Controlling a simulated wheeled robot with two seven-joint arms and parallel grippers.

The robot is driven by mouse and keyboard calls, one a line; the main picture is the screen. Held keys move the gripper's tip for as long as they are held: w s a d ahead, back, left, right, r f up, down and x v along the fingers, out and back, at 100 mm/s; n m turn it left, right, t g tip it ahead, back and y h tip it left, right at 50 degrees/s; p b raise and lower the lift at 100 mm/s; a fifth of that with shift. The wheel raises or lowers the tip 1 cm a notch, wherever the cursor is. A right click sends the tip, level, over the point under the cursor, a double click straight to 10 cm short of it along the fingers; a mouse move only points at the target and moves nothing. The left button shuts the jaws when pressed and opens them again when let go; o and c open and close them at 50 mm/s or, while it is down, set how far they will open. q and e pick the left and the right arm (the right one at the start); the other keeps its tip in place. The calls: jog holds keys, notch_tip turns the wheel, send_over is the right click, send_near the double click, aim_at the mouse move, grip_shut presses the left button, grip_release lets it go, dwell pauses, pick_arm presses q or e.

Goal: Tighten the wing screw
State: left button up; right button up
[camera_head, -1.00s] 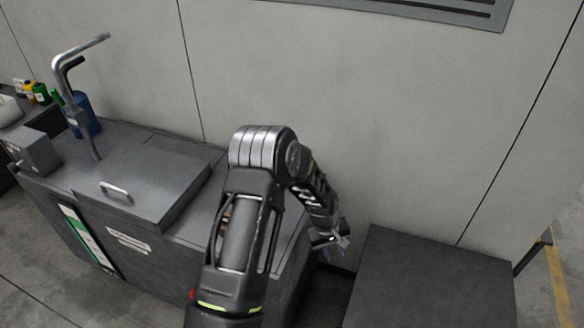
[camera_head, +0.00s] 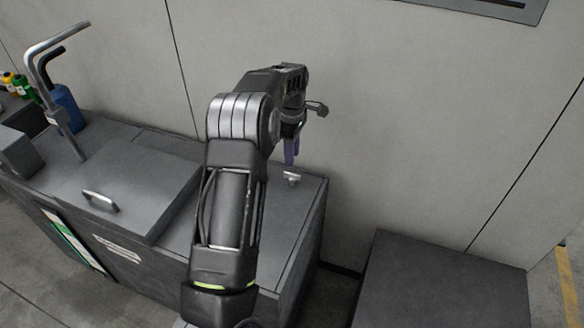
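The wing screw (camera_head: 291,178) is a small pale metal piece standing on the right part of the dark grey bench top (camera_head: 262,225). My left arm reaches across the bench, and my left gripper (camera_head: 291,155) points down just above and behind the screw, with purplish fingers. The fingers look apart from the screw, but the small gap is hard to judge. Whether the fingers are open or shut is too small to tell. My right gripper is not in view.
A raised hatch with a handle (camera_head: 100,203) lies on the left of the bench. A bent metal pipe (camera_head: 55,90) and a blue bottle (camera_head: 67,108) stand farther left. A lower dark box (camera_head: 440,285) stands at the right, and a grey wall (camera_head: 400,120) rises behind.

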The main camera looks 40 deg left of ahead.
aim_at(292, 174)
pick_arm(q)
jog(key=shift+f+p, duration=0.85)
jog(key=shift+f, duration=3.15)
grip_shut()
